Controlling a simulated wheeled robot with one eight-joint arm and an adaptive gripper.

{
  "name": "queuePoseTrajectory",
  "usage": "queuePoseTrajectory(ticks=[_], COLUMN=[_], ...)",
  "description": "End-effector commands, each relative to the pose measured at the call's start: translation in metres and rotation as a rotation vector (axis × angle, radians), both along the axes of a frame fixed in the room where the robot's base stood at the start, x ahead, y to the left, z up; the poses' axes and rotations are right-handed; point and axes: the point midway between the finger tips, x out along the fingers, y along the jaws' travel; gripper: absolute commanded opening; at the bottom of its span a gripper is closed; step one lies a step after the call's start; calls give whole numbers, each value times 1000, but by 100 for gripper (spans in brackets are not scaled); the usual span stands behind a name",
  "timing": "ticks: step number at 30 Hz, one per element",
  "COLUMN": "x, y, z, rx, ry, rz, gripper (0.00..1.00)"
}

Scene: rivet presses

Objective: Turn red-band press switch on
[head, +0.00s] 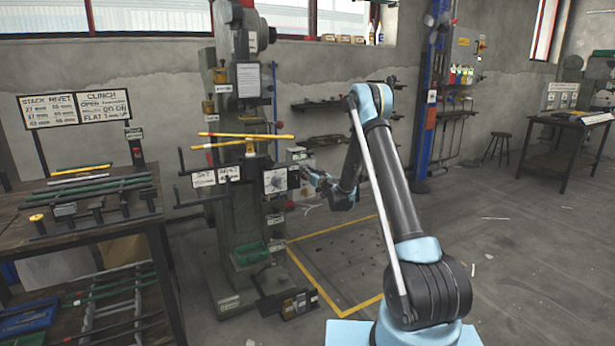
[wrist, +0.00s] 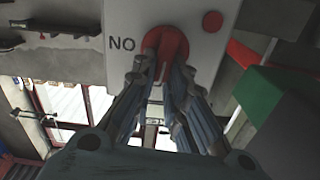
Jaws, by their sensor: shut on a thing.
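The grey-green press (head: 230,130) stands left of centre in the head view, and my arm reaches to a small box on its right side. In the wrist view, a pale switch plate (wrist: 120,18) carries a round red rotary switch (wrist: 165,42) with a light mark pointing down the picture. Letters reading "NO" stand left of the switch; the view appears upside down. A small red button (wrist: 212,21) is at its upper right. My gripper (wrist: 162,66) is shut on the red switch, one finger at each side. In the head view my gripper (head: 314,177) is small and the switch cannot be made out.
A workbench (head: 110,231) with bars and signs stands left of the press. A green tray (head: 250,253) sits low on the press. Yellow floor lines (head: 325,297) border open floor to its right. A dark table (head: 545,140) stands far right.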

Motion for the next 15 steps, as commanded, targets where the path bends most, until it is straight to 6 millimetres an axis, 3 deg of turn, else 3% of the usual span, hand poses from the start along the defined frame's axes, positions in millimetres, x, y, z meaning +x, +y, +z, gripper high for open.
queuePoseTrajectory(ticks=[15], x=[6], y=[-12], z=[-4], rx=[372], ry=[250], rz=[-6], gripper=[0])
